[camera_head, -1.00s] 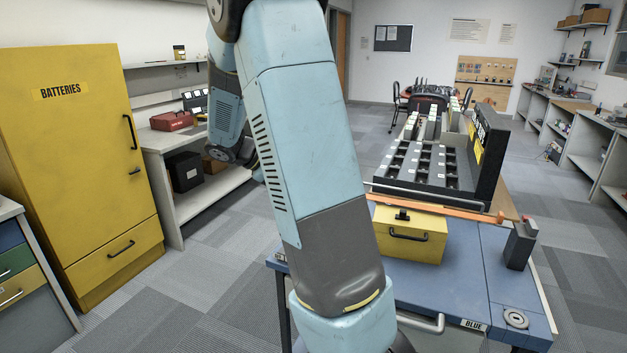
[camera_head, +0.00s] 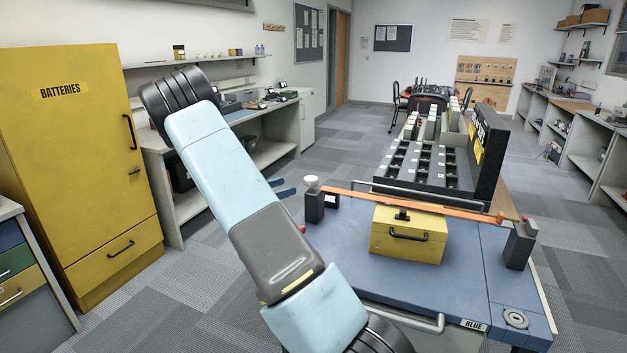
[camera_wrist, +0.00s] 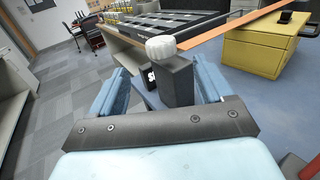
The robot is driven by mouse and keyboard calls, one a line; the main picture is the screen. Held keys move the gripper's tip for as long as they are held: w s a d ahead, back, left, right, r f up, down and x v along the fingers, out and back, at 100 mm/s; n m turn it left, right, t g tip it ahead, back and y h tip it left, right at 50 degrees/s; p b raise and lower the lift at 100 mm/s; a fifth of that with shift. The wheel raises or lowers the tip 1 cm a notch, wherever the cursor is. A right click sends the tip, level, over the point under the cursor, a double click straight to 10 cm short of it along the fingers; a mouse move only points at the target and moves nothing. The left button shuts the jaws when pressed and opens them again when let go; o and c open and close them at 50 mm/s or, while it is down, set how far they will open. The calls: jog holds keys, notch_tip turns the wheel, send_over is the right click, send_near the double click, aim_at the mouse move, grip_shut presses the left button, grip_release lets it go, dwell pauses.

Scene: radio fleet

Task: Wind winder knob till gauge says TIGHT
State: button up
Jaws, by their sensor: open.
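The white winder knob (camera_head: 312,181) tops a dark post (camera_head: 314,206) at the left end of the orange strap (camera_head: 400,201). It also shows in the wrist view (camera_wrist: 161,47), between and beyond my fingertips. My gripper (camera_head: 284,187) is open and empty, just left of the knob and apart from it in the head view. Its two blue fingers (camera_wrist: 161,70) also show in the wrist view. A small black block (camera_head: 332,201) beside the post seems to be the gauge. In the wrist view a white letter shows on it (camera_wrist: 152,77), but the full word cannot be read.
The strap crosses a yellow box (camera_head: 408,235) on a blue bench top (camera_head: 460,290) to a second dark post (camera_head: 520,245) at right. A rack of dark trays (camera_head: 430,165) stands behind. A yellow batteries cabinet (camera_head: 70,130) stands at left.

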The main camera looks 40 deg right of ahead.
aim_at(314, 177)
jog(key=d, duration=0.8)
jog(key=s+d, duration=0.1)
jog(key=d, duration=0.4)
jog(key=shift+d, duration=0.1)
jog(key=c, duration=0.9)
jog(key=shift+w+a, duration=0.15)
jog(key=shift+a, duration=0.05)
jog(key=shift+c, duration=0.3)
jog(key=shift+d, duration=0.1)
jog(key=shift+m+g, duration=0.3)
jog(key=shift+g, duration=0.1)
